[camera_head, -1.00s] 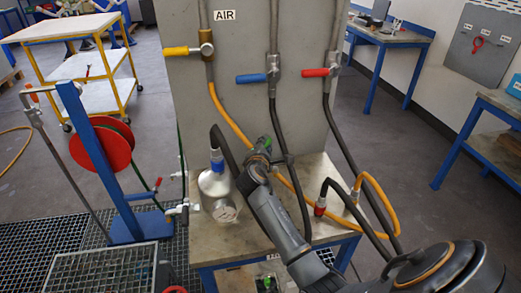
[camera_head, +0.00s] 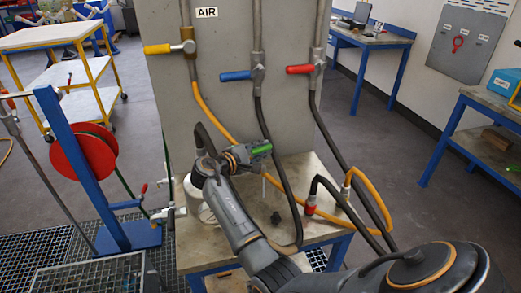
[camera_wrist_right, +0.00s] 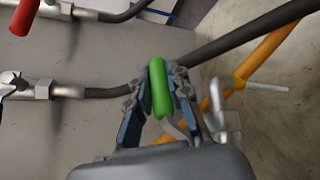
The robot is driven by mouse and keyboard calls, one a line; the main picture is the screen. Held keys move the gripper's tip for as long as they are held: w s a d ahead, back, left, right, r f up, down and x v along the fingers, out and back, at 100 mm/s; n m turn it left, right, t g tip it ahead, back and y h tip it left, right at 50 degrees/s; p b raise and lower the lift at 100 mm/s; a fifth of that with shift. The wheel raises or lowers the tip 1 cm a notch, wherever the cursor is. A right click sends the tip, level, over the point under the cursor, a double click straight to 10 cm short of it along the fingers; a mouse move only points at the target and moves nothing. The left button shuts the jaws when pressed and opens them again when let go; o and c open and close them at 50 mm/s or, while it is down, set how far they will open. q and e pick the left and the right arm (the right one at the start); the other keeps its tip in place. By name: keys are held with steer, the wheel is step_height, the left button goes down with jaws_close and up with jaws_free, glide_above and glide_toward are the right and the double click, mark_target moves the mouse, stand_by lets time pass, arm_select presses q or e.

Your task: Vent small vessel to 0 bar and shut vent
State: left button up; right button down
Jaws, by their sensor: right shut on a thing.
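The small silver vessel (camera_head: 192,203) stands on the bench by the panel, at the centre left of the head view. My right arm hides much of its top. My right gripper (camera_head: 260,150) is above the bench, up and to the right of the vessel. It is shut on a green handle (camera_wrist_right: 160,88), which lies between the two fingers in the right wrist view. The green also shows at the fingertips in the head view. I cannot tell how far the handle is turned. No pressure reading is legible. My left gripper is not in view.
The panel (camera_head: 220,120) behind carries yellow (camera_head: 158,49), blue (camera_head: 235,76) and red (camera_head: 300,69) valve handles. Black hoses and an orange hose (camera_head: 215,117) hang close around my right gripper. A red reel (camera_head: 83,153) stands at the left.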

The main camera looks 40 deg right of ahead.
mark_target(262, 147)
stand_by(0.4)
steer(key=c, duration=1.2)
jaws_free()
step_height(262, 147, up, 10)
steer(key=shift+s+f, duration=0.1)
